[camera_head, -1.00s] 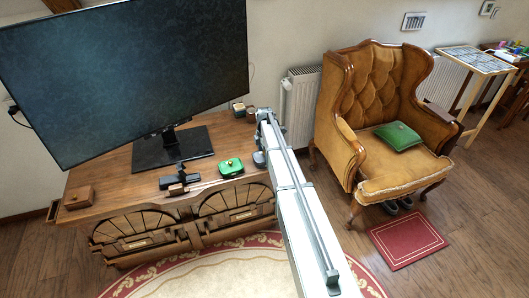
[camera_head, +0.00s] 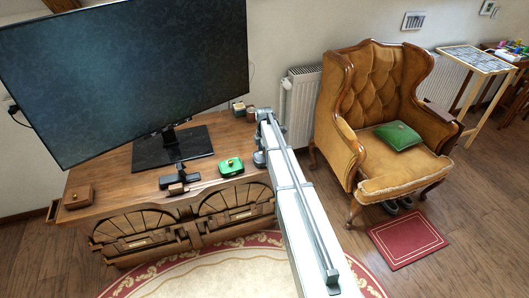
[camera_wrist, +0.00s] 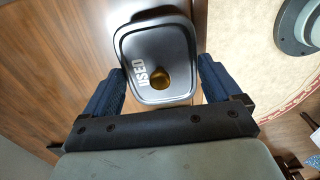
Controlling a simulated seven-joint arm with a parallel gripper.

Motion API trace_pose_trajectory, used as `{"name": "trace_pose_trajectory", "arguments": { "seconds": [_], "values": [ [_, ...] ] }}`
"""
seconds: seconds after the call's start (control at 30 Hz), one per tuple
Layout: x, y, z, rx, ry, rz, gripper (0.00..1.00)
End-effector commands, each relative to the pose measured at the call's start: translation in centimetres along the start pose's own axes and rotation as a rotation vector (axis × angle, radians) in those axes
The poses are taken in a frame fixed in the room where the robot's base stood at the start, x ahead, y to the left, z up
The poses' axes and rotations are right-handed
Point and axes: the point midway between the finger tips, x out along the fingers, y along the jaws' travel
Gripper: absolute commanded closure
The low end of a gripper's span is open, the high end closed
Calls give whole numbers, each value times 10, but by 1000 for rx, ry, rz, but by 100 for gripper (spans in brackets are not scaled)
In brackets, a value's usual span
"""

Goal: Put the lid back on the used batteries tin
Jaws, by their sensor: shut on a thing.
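A dark grey rounded-rectangular lid (camera_wrist: 155,45) fills the middle of the wrist view. It has the word USED in pale letters and a round brass knob (camera_wrist: 159,77). My gripper (camera_wrist: 161,88) is shut on the lid, with one blue finger at each side edge. In the head view my arm hides the fingers and lid; only the grey wrist part shows beside the right end of the wooden cabinet. A small green box (camera_head: 231,167) with a gold-coloured top detail stands on the cabinet. I cannot make out which container is the used batteries tin.
The wooden cabinet (camera_head: 110,180) carries a large monitor (camera_head: 125,75), a black object (camera_head: 178,181) near its front edge, a small brown box (camera_head: 78,197) and small containers (camera_head: 239,109) at the back right. An armchair (camera_head: 385,110) stands to the right.

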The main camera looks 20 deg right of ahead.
Motion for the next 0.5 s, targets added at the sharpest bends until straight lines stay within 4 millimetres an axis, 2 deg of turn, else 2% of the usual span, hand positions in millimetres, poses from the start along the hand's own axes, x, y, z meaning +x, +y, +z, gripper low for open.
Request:
{"name": "trace_pose_trajectory", "arguments": {
  "seconds": [0.43, 0.47, 0.5],
  "values": [
    [0, 0, 0, 0, 0, 0, 38],
    [0, 0, 0, 0, 0, 0, 7],
    [0, 0, 0, 0, 0, 0, 3]
  ]
}}
